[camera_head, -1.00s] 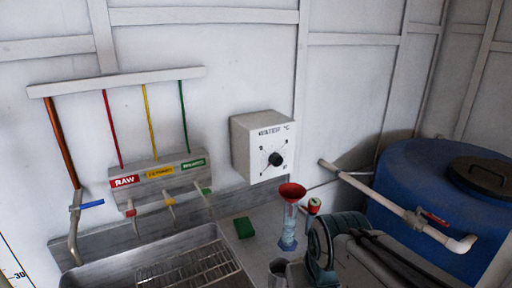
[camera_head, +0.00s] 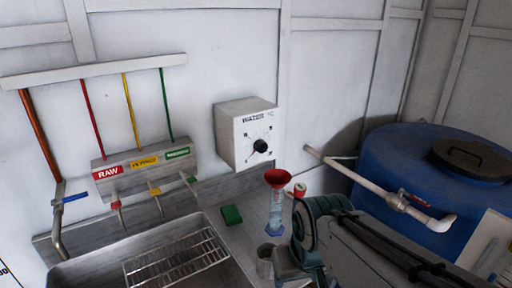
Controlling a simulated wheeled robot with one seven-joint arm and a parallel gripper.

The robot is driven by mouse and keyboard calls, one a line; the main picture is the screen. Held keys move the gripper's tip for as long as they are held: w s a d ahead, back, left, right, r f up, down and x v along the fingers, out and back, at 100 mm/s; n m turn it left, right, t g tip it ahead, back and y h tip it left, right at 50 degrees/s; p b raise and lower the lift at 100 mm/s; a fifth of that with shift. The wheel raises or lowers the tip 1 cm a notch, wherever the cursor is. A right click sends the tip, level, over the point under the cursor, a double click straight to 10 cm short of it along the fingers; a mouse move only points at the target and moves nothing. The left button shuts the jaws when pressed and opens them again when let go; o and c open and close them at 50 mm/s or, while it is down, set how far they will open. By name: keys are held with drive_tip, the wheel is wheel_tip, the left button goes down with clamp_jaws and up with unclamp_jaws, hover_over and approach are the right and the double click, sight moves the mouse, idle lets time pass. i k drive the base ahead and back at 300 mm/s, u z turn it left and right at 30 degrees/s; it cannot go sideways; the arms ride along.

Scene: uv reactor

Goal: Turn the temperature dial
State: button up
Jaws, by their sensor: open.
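The temperature dial (camera_head: 260,146) is a round black knob on the front of a white wall box (camera_head: 236,126) labelled "WATER °C". Small dark marks ring the knob. The box is fixed to the white wall near the middle of the head view, and the dial is unobstructed. Teal and grey links, which look like my arm, show at the lower right, below and right of the dial and apart from it. I cannot make out my gripper's fingers in this view.
A clear cylinder with a red funnel (camera_head: 278,178) stands below the dial, beside a green block (camera_head: 232,214) and a metal cup (camera_head: 265,262). A steel sink (camera_head: 84,268) and labelled taps lie left. A blue tank (camera_head: 385,153) with a white pipe (camera_head: 372,183) stands right.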

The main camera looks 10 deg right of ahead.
sight(260, 146)
drive_tip(key=u, duration=1.9)
drive_tip(key=k, duration=1.15)
drive_tip(key=z, duration=2.15)
drive_tip(key=i, duration=0.5)
drive_tip(key=z, duration=0.05)
